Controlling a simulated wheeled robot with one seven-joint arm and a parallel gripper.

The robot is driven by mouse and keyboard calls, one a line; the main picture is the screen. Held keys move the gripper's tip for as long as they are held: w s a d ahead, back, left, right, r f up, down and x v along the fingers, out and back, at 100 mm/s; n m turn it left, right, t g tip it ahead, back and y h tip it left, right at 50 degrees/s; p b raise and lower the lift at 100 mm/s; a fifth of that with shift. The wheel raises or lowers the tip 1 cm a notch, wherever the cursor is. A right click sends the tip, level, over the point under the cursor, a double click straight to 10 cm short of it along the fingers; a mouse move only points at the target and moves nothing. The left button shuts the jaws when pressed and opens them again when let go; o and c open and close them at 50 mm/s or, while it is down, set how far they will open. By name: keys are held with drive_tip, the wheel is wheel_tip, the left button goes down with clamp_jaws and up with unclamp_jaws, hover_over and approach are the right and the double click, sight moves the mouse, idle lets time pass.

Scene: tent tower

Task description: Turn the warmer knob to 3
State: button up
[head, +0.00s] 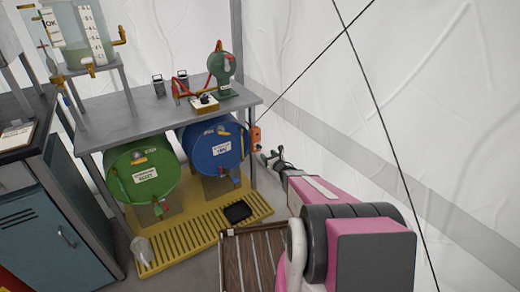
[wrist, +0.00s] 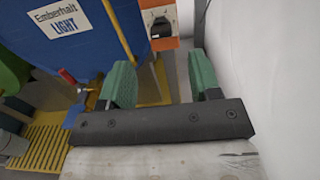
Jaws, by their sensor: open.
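The warmer looks to be the small orange box (head: 255,135) at the right side of the blue drum. In the wrist view the orange box (wrist: 165,12) is at the top, with a dark knob (wrist: 161,27) on a pale face. I cannot read any numbers around the knob. My gripper (head: 268,157) is open and empty, just below and right of the box in the head view. In the wrist view its two green fingers (wrist: 160,68) stand apart, with the knob ahead between their lines. The fingers do not appear to touch the knob.
The blue drum (head: 212,147), labelled "Emberhalt LIGHT", stands close left of my gripper. Its brass tap (wrist: 91,100) shows near the left finger. A white tent wall (wrist: 240,70) is close on the right. A grey bench (head: 135,112) stands above the drums, a yellow grate (head: 190,238) below.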

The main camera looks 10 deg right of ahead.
sight(260, 148)
drive_tip(key=x, duration=0.8)
drive_tip(key=shift+w, duration=0.2)
drive_tip(key=c, duration=0.9)
